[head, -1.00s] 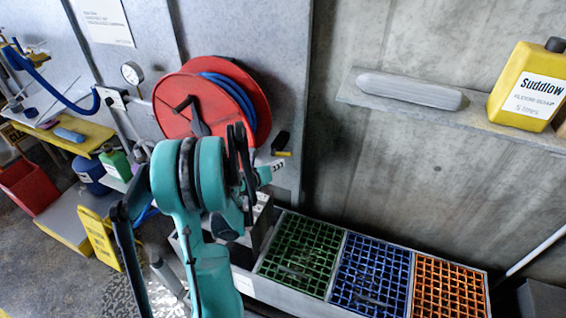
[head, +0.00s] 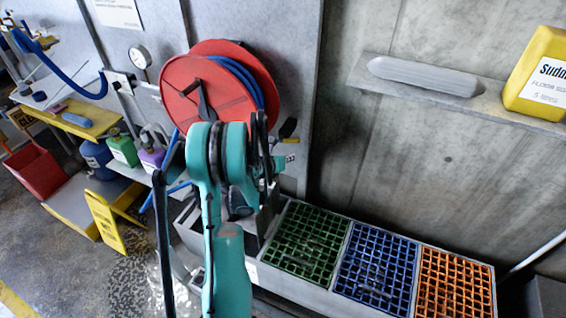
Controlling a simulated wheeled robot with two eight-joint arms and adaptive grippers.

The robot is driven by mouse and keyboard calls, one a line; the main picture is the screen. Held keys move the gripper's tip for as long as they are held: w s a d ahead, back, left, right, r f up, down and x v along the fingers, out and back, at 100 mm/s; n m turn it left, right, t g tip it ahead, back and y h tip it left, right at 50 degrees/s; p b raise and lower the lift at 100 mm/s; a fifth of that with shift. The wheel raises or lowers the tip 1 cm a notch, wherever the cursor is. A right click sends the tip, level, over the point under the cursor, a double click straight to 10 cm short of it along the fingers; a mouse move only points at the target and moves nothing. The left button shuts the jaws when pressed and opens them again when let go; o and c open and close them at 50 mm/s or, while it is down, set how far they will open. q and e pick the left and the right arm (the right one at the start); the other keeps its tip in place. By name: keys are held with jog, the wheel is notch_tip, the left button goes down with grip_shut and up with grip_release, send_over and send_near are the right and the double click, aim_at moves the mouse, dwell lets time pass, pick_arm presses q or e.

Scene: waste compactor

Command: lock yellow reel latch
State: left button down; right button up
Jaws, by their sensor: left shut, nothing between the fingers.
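The yellow reel latch (head: 288,128) is a small yellow and black piece on the grey wall panel, just right of the red hose reel (head: 208,92). My left gripper (head: 264,142) is shut and empty, just left of and below the latch. Its black fingers are partly hidden by my teal wrist, and I cannot tell whether they touch the latch. The reel holds a blue hose and has a black crank on its face. My right gripper is not in view.
Green, blue and orange grates (head: 375,268) lie below right. A shelf (head: 425,92) on the concrete wall holds a grey rounded bar and a yellow jug (head: 540,75). A pressure gauge (head: 140,57) is left of the reel. A yellow floor sign (head: 105,222) stands at left.

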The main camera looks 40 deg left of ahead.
aim_at(291, 140)
pick_arm(q)
jog(key=w+a+r, duration=0.1)
jog(key=w+r, duration=0.1)
jog(key=shift+w+a+r+b, duration=0.15)
jog(key=shift+a+r+b, duration=0.15)
jog(key=shift+a+r, duration=0.05)
jog(key=shift+a+r+n+h, duration=0.1)
jog(key=shift+r+n+h, duration=0.2)
jog(key=shift+n, duration=0.1)
dwell(0.5)
jog(key=shift+a+r+n+t+h, duration=0.2)
jog(key=shift+a+r+n, duration=0.05)
jog(key=shift+r, duration=0.3)
jog(key=shift+a+r+n+t+h, duration=0.2)
jog(key=shift+r+n, duration=0.05)
jog(key=shift+r, duration=0.25)
jog(key=shift+s+a+r, duration=0.3)
jog(key=shift+a+r, duration=0.1)
jog(key=shift+a, duration=0.05)
jog(key=shift+r, duration=0.1)
